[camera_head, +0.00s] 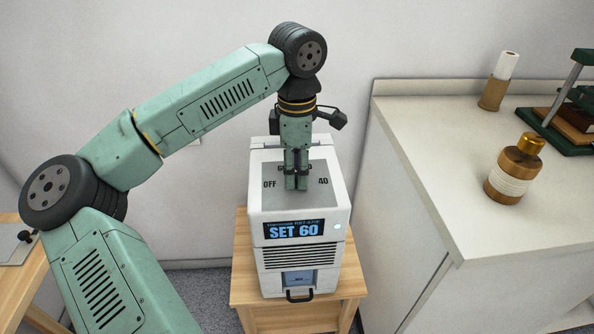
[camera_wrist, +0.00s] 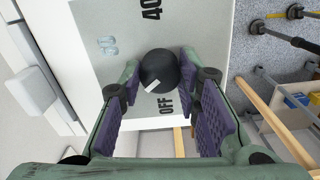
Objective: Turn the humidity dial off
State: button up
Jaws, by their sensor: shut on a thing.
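The humidity dial (camera_wrist: 160,66) is a round black knob with a white pointer mark, on the grey top panel (camera_wrist: 100,20) of a white machine (camera_head: 257,222). In the wrist view the pointer is turned toward the side between OFF and a pale, unclear label, nearer OFF. My gripper (camera_head: 297,185) points straight down over the panel and hides the dial in the head view. In the wrist view its two purple-padded fingers (camera_wrist: 159,76) are on opposite sides of the knob, shut on it. The machine's display (camera_head: 293,230) reads SET 60.
The machine stands on a small wooden table (camera_head: 243,290) against the wall. To the right, a white counter (camera_head: 420,125) holds a brown and white bottle (camera_head: 508,180), a paper roll (camera_head: 500,80) and a green press (camera_head: 565,125). The space above the machine's front is clear.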

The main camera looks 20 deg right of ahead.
aim_at(297, 173)
jog(key=n+b, duration=0.2)
jog(key=n, duration=0.3)
jog(key=shift+f+b, duration=0.1)
jog(key=shift+b, duration=0.2)
jog(key=n+b, duration=0.1)
jog(key=n, duration=0.4)
jog(key=shift+n+b, duration=0.3)
jog(key=shift+n, duration=0.1)
jog(key=o, duration=1.1)
jog(key=shift+o, duration=0.2)
jog(key=shift+r, duration=0.2)
notch_tip(297, 173, up, 12)
jog(key=shift+f, duration=0.1)
